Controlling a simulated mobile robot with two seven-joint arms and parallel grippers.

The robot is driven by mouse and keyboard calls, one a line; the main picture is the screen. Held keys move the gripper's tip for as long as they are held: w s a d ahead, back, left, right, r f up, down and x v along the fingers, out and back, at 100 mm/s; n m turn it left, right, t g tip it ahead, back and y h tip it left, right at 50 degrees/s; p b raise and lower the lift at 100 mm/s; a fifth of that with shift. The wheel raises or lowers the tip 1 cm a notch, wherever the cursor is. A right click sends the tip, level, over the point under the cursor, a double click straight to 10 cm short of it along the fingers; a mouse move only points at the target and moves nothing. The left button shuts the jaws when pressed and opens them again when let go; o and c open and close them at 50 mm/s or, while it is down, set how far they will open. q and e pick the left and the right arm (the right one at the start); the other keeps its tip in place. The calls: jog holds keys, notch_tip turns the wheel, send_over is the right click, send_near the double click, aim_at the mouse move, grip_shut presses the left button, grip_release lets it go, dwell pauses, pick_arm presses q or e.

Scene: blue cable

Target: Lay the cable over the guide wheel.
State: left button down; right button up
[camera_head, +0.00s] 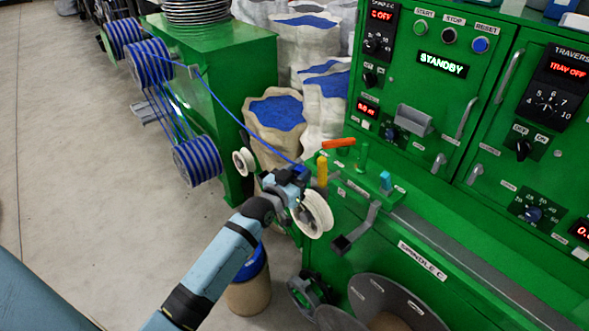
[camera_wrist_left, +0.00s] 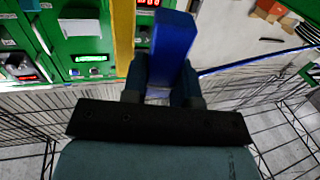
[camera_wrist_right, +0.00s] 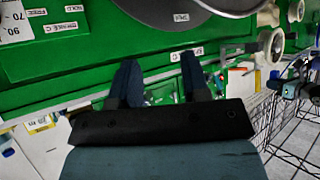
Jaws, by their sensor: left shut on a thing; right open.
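The blue cable (camera_head: 240,118) runs from the striped spools down to my left gripper (camera_head: 297,175). My left gripper is shut on the cable; in the left wrist view a thick blue piece (camera_wrist_left: 174,48) stands between its fingers, and the thin cable (camera_wrist_left: 258,61) leads off right. A white grooved wheel (camera_head: 317,212), apparently the guide wheel, is just beside and below the left gripper, partly covered by it. Whether the cable touches this wheel is not clear. My right gripper (camera_wrist_right: 158,80) is open and empty, facing the green machine front. It is out of the head view.
A smaller white wheel (camera_head: 243,161) is left of the gripper. A yellow post (camera_head: 322,171) and orange handle (camera_head: 339,143) stand close by on the green machine (camera_head: 445,240). Sacks (camera_head: 276,118) stand behind. A grey reel (camera_head: 385,300) is below. Open floor lies left.

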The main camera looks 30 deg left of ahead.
pick_arm(q)
jog(key=shift+s+d, duration=0.3)
jog(key=shift+d, duration=0.45)
jog(key=shift+s+d, duration=0.25)
jog(key=shift+d, duration=0.45)
jog(key=s+d+p, duration=0.2)
jog(key=d+p, duration=0.1)
jog(key=d, duration=0.3)
jog(key=shift+d, duration=0.2)
jog(key=shift+s, duration=0.1)
jog(key=s+d+f+p, duration=0.1)
jog(key=s+p, duration=0.1)
jog(key=s, duration=0.4)
dwell(0.5)
